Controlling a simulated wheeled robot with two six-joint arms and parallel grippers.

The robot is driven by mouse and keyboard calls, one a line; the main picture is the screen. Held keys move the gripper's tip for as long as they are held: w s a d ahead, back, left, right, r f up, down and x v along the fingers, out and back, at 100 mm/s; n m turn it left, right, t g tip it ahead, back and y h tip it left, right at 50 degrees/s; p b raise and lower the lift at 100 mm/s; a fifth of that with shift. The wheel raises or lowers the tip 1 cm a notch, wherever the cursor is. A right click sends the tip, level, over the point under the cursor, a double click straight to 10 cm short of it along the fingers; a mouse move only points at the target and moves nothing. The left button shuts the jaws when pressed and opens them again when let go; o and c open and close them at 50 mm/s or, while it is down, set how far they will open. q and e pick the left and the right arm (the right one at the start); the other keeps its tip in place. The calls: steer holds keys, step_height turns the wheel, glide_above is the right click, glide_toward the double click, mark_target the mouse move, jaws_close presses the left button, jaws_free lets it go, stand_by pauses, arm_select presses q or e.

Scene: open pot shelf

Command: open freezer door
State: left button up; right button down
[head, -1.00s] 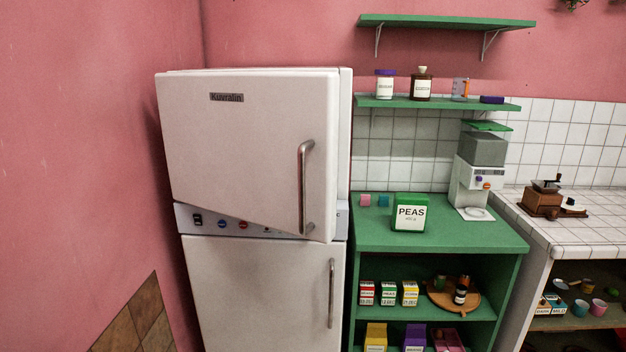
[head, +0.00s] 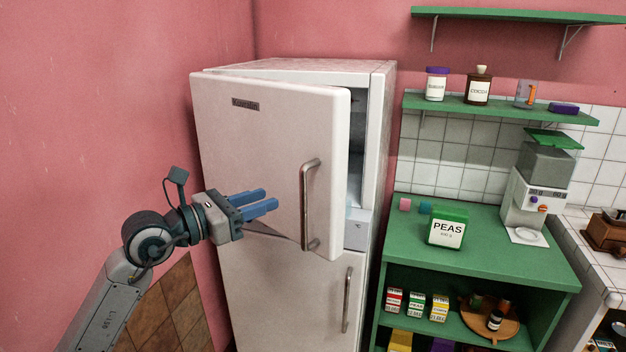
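The freezer door (head: 265,140) is the cream upper door of the fridge (head: 335,70). It stands partly open, its right edge swung out toward me, and a strip of the pale freezer interior (head: 357,140) shows behind it. Its vertical metal handle (head: 308,205) is near the right edge. My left gripper (head: 270,199) is in front of the door, left of the handle and apart from it. Its two blue fingers point right, with a narrow gap between them and nothing held. My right gripper is not in view.
The lower fridge door (head: 290,300) is shut. A green counter (head: 480,245) with a PEAS box (head: 447,227) stands right of the fridge, below a wall shelf (head: 510,109). A pink wall (head: 90,120) is close on the left.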

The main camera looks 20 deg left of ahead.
arm_select(q)
steer(key=p+x, duration=0.4)
steer(key=x, duration=0.6)
steer(key=shift+w+p, duration=0.25)
steer(key=shift+p, duration=0.05)
steer(key=shift+d, duration=0.1)
jaws_close()
